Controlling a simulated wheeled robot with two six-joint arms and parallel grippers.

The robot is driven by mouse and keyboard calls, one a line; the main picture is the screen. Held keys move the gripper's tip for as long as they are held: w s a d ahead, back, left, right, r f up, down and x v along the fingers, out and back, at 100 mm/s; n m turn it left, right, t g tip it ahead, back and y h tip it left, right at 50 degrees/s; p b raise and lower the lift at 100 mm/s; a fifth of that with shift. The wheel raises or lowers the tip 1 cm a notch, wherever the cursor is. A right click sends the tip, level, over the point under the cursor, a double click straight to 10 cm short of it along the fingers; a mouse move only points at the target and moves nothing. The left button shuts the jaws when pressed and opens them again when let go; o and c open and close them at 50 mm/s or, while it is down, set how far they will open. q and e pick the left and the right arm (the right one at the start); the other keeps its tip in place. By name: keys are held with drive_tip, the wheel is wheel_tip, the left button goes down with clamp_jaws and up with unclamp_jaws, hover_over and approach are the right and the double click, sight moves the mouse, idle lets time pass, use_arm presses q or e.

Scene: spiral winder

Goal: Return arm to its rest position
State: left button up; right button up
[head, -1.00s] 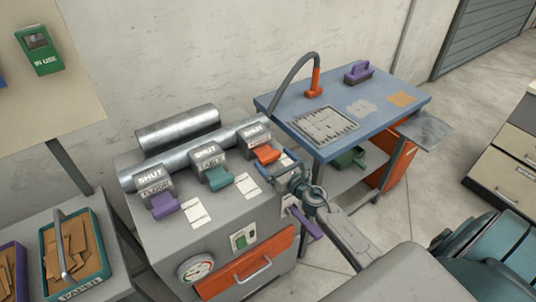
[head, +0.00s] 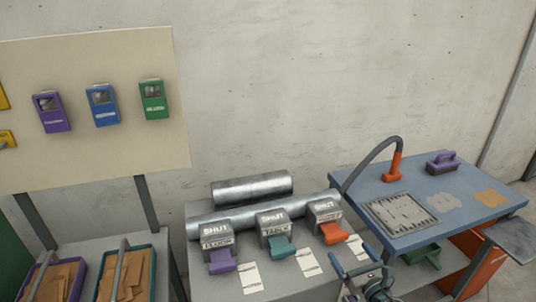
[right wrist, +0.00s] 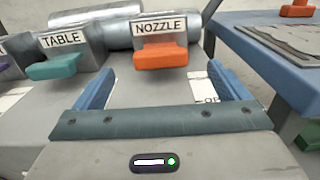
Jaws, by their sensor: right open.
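My right gripper (head: 354,258) shows at the bottom of the head view, at the front right of the grey machine. In the right wrist view its blue fingers (right wrist: 165,88) stand wide apart with nothing between them. The orange NOZZLE lever (right wrist: 161,57) is just beyond the fingers, with no visible contact. It also shows in the head view (head: 335,232), beside the teal TABLE lever (head: 280,247) and the purple FLOOR lever (head: 222,261). The boxes above the levers read SHUT. My left gripper is not in view.
A blue workbench (head: 372,183) with an orange hose nozzle (head: 393,166) and a purple brush (head: 443,162) stands right of the machine. Metal ducts (head: 252,188) run behind the levers. A board (head: 95,130) with colored boxes hangs at left, above bins of brown scraps.

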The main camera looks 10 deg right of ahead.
drive_tip(key=shift+s+d+r+m+h, duration=0.15)
drive_tip(key=shift+s+m+h, duration=0.15)
drive_tip(key=shift+m, duration=0.4)
drive_tip(key=s+d+f+m+g+h, duration=0.1)
drive_tip(key=s+m+g+h, duration=0.4)
drive_tip(key=m, duration=0.6)
drive_tip(key=s+f+m+g+h, duration=0.1)
drive_tip(key=s+m+h, duration=0.1)
drive_tip(key=s+m, duration=0.7)
drive_tip(key=s+a+f+m+g+y, duration=0.25)
drive_tip(key=s+a+m+g, duration=0.2)
drive_tip(key=s+m, duration=0.3)
drive_tip(key=s+a+f+m+g+y, duration=0.1)
drive_tip(key=s+a+m+g+y, duration=0.25)
drive_tip(key=s+a+m, duration=0.35)
drive_tip(key=d+f+g, duration=0.1)
drive_tip(key=d+f, duration=0.1)
drive_tip(key=f, duration=1.3)
drive_tip(key=d+f+g, duration=0.1)
drive_tip(key=d+f, duration=0.1)
drive_tip(key=f, duration=1.2)
drive_tip(key=s+f, duration=1.8)
drive_tip(key=f, duration=0.1)
drive_tip(key=shift+s+d+f+g, duration=0.25)
drive_tip(key=shift+s+d+g, duration=0.15)
drive_tip(key=shift+d, duration=0.05)
